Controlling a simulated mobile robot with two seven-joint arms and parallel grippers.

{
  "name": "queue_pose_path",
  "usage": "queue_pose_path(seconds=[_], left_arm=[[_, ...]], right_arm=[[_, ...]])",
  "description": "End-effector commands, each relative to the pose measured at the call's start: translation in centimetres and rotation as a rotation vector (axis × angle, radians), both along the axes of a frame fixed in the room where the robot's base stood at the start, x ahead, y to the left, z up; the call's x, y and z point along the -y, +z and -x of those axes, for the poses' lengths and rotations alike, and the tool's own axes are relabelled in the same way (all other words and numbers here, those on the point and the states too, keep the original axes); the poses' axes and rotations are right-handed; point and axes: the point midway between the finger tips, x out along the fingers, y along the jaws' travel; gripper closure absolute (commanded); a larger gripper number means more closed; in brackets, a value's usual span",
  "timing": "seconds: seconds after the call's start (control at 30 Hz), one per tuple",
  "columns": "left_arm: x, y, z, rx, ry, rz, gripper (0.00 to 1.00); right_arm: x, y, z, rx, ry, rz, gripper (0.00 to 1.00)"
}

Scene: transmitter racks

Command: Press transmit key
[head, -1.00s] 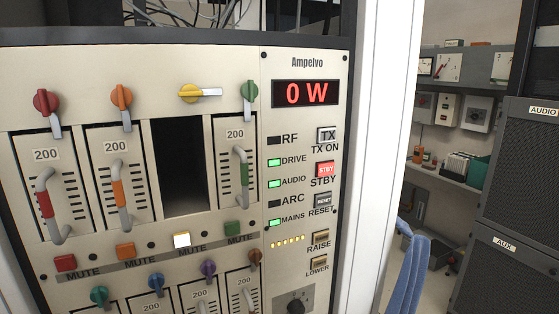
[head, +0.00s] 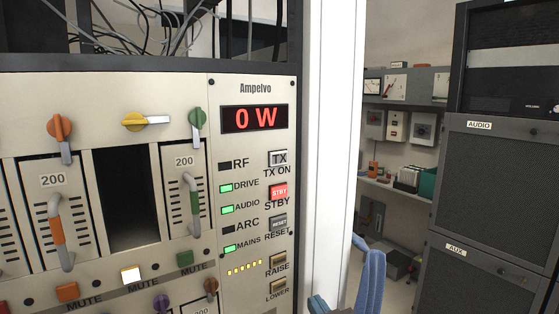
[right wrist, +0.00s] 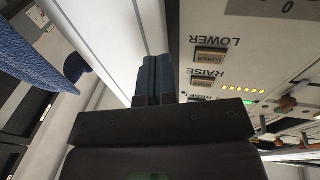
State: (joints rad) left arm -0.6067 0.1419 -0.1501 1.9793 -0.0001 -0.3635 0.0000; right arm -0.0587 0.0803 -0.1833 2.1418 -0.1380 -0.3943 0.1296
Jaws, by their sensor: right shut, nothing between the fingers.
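The TX ON key (head: 278,158) is a pale, unlit button labelled TX on the rack's right panel, under the red 0 W display (head: 255,118). The STBY key (head: 279,192) below it glows red. My right gripper (head: 318,303) shows only as a small bluish tip at the bottom edge of the head view, low and right of the keys. In the right wrist view its dark fingers (right wrist: 150,80) are shut and empty in front of the white frame, beside the LOWER key (right wrist: 211,56) and RAISE key (right wrist: 202,82). My left gripper is out of view.
The RESET key (head: 279,223) sits under STBY. Module handles (head: 58,235) and coloured knobs stick out at the left, around an empty slot (head: 125,197). A white frame (head: 335,130) edges the panel. A blue chair (head: 370,275) and AUDIO rack (head: 495,175) stand to the right.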

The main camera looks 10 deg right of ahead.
Motion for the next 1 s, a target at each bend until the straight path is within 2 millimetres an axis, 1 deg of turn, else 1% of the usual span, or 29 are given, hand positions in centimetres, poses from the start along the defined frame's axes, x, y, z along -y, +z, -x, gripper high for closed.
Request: queue_pose_path(seconds=[0.03, 0.17, 0.3, 0.47, 0.5, 0.6, 0.7, 0.8, 1.0], left_arm=[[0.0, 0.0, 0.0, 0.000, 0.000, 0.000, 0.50], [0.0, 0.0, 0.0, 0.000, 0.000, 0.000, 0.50], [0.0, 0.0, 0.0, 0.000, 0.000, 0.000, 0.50], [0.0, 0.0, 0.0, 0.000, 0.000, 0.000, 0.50], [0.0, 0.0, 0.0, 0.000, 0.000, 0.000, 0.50], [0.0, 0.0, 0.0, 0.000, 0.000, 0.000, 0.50], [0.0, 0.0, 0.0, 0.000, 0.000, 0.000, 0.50], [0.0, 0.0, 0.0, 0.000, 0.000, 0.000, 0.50], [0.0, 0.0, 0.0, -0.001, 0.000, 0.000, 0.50]], right_arm=[[-0.5, 2.2, -0.3, 0.039, 0.007, -0.021, 1.00], [-1.6, 7.0, -0.7, 0.125, 0.026, -0.088, 1.00], [-2.7, 12.3, -0.4, 0.217, 0.054, -0.183, 1.00], [-3.6, 18.2, 0.9, 0.320, 0.099, -0.325, 1.00], [-3.8, 19.8, 1.4, 0.346, 0.115, -0.370, 1.00], [-4.0, 23.0, 2.8, 0.403, 0.155, -0.487, 1.00], [-3.9, 25.6, 4.3, 0.447, 0.196, -0.606, 1.00], [-3.6, 27.1, 5.6, 0.471, 0.235, -0.728, 1.00], [-2.5, 28.5, 7.6, 0.487, 0.305, -0.966, 1.00]])
